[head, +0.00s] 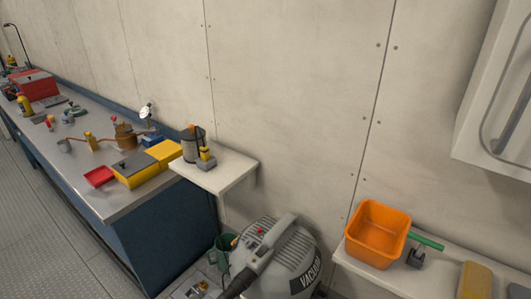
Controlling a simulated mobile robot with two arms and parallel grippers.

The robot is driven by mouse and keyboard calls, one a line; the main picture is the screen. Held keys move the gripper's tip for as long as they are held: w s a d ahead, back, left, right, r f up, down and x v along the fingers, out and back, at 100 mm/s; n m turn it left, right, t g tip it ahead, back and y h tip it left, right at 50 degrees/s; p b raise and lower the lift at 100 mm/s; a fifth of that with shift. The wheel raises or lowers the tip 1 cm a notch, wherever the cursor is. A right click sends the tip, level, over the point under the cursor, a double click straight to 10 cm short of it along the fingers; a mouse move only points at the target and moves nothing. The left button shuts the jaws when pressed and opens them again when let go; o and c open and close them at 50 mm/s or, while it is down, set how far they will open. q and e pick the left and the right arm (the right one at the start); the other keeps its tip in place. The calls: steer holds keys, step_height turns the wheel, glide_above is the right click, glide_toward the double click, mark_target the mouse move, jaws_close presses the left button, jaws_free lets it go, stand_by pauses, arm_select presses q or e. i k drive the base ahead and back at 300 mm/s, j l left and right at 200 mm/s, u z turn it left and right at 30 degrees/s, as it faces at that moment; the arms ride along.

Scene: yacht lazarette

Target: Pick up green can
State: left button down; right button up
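A dark green can-like container (222,247) stands low down between the blue workbench and the vacuum. The vacuum partly hides it, and an orange item shows at its top. I cannot tell for certain that it is the green can, and no other clear green can shows. Neither of my grippers is in view.
A grey vacuum (275,262) stands in front of the wall. A steel-topped blue workbench (165,240) with several tools runs along the left. A small white shelf (230,172) juts out beside it. An orange bin (377,235) sits on a right shelf. Open floor (50,225) lies left.

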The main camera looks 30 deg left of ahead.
mark_target(227, 238)
steer(key=u, duration=1.3)
